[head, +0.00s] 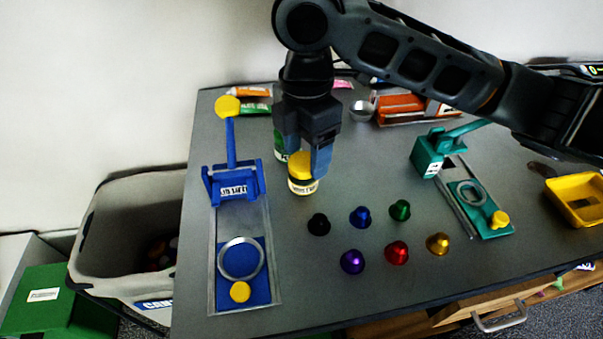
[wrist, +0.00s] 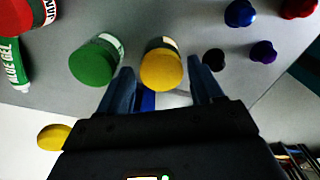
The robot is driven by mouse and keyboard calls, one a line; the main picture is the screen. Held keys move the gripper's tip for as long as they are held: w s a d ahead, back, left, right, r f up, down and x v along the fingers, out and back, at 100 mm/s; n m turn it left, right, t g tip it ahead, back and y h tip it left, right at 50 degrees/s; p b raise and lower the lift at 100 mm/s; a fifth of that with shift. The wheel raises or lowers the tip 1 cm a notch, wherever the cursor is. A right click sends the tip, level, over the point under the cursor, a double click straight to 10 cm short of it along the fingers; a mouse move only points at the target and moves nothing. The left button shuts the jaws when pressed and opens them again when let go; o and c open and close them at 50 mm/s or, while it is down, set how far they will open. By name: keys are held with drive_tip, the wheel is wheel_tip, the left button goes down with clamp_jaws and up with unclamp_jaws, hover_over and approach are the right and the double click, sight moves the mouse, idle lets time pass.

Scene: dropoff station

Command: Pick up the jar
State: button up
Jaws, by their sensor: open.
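A jar with a yellow lid and a pale label (head: 302,186) stands upright on the grey table; it also shows in the wrist view (wrist: 161,66). A second, green-lidded jar (wrist: 95,62) stands close beside it and is mostly hidden behind my gripper in the head view (head: 279,147). My gripper (head: 305,160) is open and points down over the yellow-lidded jar. In the wrist view the yellow lid lies between the two fingertips (wrist: 160,78), with the green lid outside the left finger. I cannot tell whether the fingers touch the jar.
Several coloured capsules (head: 397,252) stand right of the jar. A blue lever fixture (head: 232,188) is left, a teal one (head: 430,155) right, with a yellow tray (head: 575,205) beyond. Tubes (head: 250,92) lie at the back. A grey bin (head: 120,205) stands left of the table.

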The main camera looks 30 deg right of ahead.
sight(303, 162)
drive_tip(key=shift+a+f, duration=0.2)
drive_tip(key=shift+f, duration=2.1)
drive_tip(key=c, duration=0.8)
drive_tip(key=shift+r, duration=0.1)
